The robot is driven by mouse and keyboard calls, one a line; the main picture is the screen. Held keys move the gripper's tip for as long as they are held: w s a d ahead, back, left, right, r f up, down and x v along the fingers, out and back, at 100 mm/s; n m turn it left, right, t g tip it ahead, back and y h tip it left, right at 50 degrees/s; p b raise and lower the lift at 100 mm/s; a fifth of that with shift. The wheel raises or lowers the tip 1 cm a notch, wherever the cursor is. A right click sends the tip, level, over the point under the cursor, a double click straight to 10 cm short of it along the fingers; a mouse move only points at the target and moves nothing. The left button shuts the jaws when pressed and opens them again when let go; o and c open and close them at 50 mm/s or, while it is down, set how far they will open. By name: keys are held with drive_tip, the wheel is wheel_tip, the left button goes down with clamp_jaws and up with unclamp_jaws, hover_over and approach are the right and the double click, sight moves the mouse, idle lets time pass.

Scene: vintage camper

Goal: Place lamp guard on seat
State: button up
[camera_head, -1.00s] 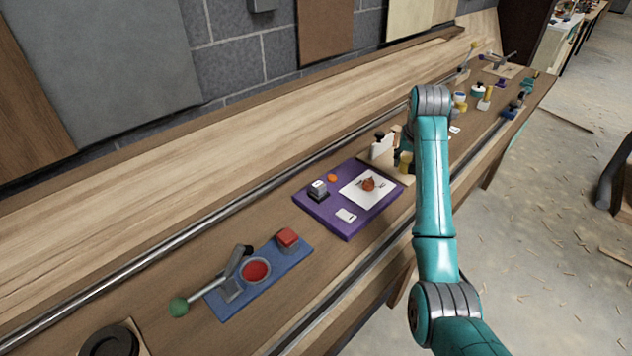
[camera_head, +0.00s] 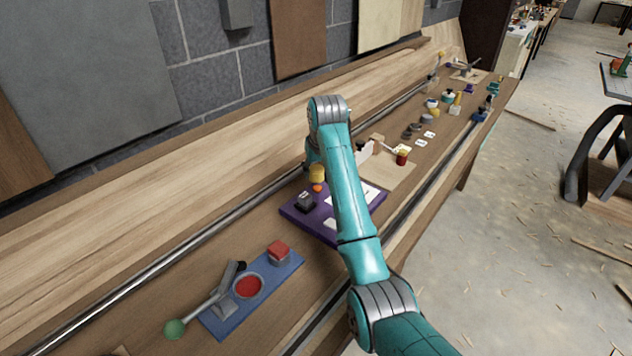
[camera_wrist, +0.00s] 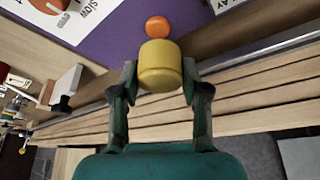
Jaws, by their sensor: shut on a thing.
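My gripper (camera_wrist: 160,78) is shut on a yellow rounded cap, which looks like the lamp guard (camera_wrist: 160,65). In the head view, the lamp guard (camera_head: 317,173) shows beside my arm, at the back edge of the purple board (camera_head: 293,214). A small orange dome (camera_head: 317,188) sits on this board. No part is clearly marked as the seat. The cap seems held above the bench, but its height is hard to tell.
A dark block (camera_head: 306,202) stands on the purple board left of the orange dome. A blue board with a lever (camera_head: 240,292) lies nearer. A metal rail (camera_head: 215,228) runs behind.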

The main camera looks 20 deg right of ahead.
sight(317, 186)
drive_tip(key=shift+f, duration=2.05)
drive_tip(key=o, duration=0.9)
drive_tip(key=shift+f, duration=0.1)
drive_tip(key=shift+o, duration=0.2)
drive_tip(key=shift+d, duration=0.1)
drive_tip(key=v, duration=1.2)
